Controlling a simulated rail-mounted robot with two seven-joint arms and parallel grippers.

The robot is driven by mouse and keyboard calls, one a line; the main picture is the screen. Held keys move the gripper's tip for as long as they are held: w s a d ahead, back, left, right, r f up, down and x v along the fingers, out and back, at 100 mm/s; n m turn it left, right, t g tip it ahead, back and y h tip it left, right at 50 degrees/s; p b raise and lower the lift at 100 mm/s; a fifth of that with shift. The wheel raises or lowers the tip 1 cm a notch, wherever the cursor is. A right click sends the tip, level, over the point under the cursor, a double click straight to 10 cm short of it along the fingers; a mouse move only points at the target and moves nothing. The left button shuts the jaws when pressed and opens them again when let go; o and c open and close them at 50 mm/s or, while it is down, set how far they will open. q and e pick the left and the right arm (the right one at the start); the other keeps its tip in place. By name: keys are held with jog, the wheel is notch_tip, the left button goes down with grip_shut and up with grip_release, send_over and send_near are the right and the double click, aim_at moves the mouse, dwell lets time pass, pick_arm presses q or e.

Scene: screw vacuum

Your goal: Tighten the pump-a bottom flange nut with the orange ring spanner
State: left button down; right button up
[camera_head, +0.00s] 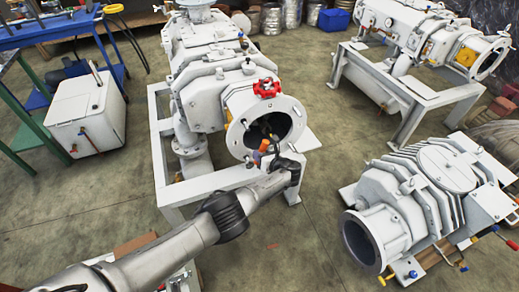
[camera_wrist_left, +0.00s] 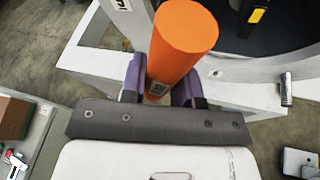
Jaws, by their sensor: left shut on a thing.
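The central white pump (camera_head: 200,75) stands on a white frame, with a round open end flange (camera_head: 240,138) facing me. My left gripper (camera_head: 268,158) is just in front of the flange's lower rim. In the left wrist view, its purple fingers (camera_wrist_left: 160,92) are shut on a thick orange handle (camera_wrist_left: 185,40), which I take for the orange ring spanner's. The handle also shows small in the head view (camera_head: 264,145). The spanner's ring end and the bottom flange nut are not visible, so I cannot tell whether they touch. My right gripper is not in view.
A red handwheel (camera_head: 266,88) sits above the flange. The white frame (camera_head: 195,205) runs below it. Another pump (camera_head: 390,205) lies at the right, and one stands at the back right (camera_head: 430,35). A white box (camera_head: 88,115) stands left. Floor is clear between the pumps.

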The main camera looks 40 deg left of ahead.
pick_arm(q)
jog(key=shift+s+d+p, duration=0.4)
jog(key=shift+d+p, duration=0.15)
jog(key=shift+d, duration=0.1)
jog(key=shift+s+d+p, duration=0.4)
jog(key=shift+d+p, duration=0.15)
jog(key=shift+d, duration=0.1)
jog(key=shift+a+m+t, duration=0.1)
jog(key=shift+m+t, duration=0.2)
jog(key=shift+t, duration=0.1)
